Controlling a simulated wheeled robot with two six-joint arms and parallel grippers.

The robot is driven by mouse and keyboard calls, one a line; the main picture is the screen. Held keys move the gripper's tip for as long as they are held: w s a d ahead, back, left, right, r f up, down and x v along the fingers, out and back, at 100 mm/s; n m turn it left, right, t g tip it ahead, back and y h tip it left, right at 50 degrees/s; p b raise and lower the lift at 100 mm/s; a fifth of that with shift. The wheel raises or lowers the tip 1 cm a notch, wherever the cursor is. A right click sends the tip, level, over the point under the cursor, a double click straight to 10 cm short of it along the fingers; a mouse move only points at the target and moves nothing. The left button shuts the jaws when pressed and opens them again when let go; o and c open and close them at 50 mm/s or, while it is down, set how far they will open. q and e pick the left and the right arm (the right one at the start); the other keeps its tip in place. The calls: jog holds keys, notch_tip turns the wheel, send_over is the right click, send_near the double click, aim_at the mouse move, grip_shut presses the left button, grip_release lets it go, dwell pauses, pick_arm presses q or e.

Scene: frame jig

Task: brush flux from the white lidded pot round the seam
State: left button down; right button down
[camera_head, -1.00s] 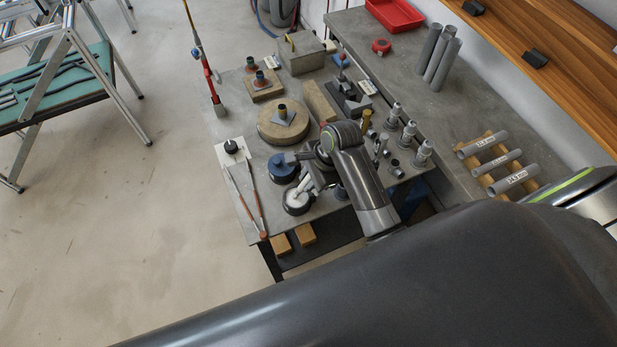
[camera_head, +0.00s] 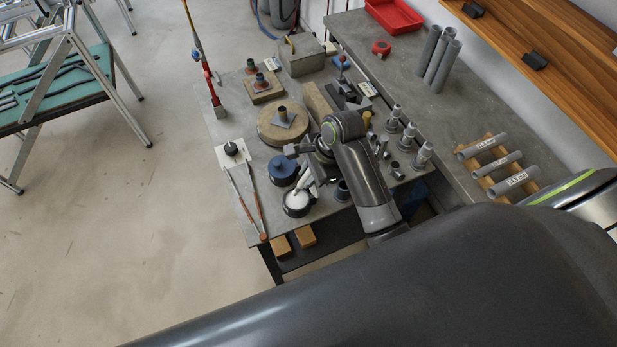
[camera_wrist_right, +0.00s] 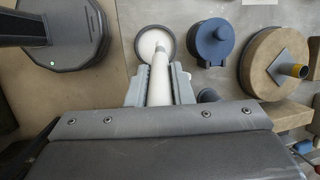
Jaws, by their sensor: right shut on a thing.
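My right gripper (camera_wrist_right: 159,88) is shut on a white rod-like handle (camera_wrist_right: 159,80), probably the flux brush. In the head view the white handle (camera_head: 305,180) slants down towards a round dark-rimmed pot (camera_head: 297,210) with a white inside. In the right wrist view the handle's far end overlaps the pot (camera_wrist_right: 168,33); whether it is inside or above the pot I cannot tell. My left gripper is not in view.
A blue lidded pot (camera_head: 282,167) stands between the white pot and the disc. Two long thin rods (camera_head: 239,196) lie at the bench's left edge. Several grey fittings (camera_head: 408,135) stand to the right of my arm. Two wooden blocks (camera_head: 281,246) lie on the lower shelf.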

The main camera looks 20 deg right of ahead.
jog(key=shift+r, duration=1.8)
jog(key=shift+s, duration=0.1)
